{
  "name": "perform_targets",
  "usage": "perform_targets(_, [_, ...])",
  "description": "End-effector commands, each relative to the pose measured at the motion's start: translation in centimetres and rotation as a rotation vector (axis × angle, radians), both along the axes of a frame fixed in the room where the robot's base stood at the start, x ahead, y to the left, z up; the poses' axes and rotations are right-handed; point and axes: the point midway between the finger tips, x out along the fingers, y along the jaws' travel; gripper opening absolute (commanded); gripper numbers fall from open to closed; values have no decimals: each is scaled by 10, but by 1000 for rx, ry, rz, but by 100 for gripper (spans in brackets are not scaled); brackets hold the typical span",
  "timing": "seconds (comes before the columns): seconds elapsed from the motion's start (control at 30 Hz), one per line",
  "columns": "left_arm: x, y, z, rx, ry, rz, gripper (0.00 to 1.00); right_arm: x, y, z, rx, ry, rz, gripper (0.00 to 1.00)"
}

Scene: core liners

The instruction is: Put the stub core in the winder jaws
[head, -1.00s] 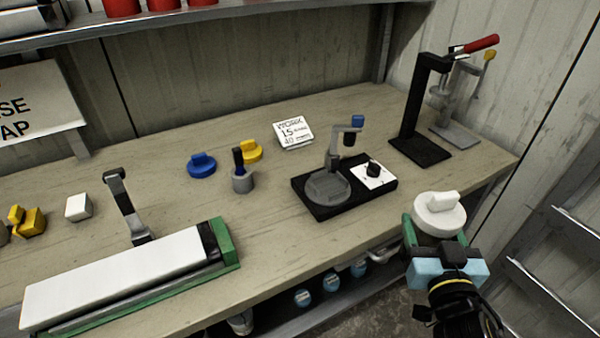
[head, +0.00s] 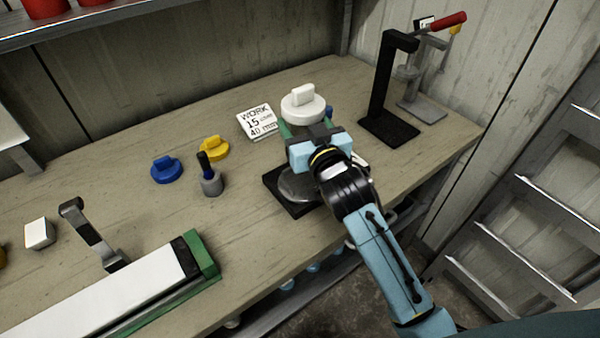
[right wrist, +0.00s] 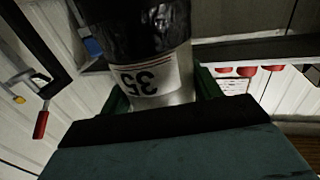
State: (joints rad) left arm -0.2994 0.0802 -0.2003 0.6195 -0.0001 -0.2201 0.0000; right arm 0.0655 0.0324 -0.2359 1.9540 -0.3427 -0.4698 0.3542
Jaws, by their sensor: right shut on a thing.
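In the right wrist view, the fingers flank a pale cylinder with an upside-down "35" label (right wrist: 148,80) and a glossy black upper part. I cannot tell for certain which thing is the stub core or the winder jaws. My left gripper is not in view.
A small grey cup with a dark handle (head: 211,184), a blue knobbed disc (head: 166,171) and a yellow one (head: 214,148) stand left of the device. A black stand (head: 388,95) rises right. A long white block (head: 110,300) lies front left.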

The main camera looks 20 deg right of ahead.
Motion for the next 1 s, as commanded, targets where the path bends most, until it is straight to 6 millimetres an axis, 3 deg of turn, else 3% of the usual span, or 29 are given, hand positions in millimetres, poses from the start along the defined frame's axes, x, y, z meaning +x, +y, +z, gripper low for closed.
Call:
perform_targets(0.07, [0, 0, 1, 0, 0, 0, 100, 5, 3, 0, 2, -4, 6, 13])
perform_targets(0.3, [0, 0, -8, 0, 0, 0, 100, 5, 3, -44, 0, -1, 7, 13])
perform_targets(0.53, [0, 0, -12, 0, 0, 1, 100, 5, 3, -63, 1, -4, 6, 13])
perform_targets(0.7, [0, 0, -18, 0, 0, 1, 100, 5, 3, -87, 1, -3, 7, 13])
perform_targets(1.0, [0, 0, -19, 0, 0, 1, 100, 5, 3, -93, 1, -6, 8, 13])
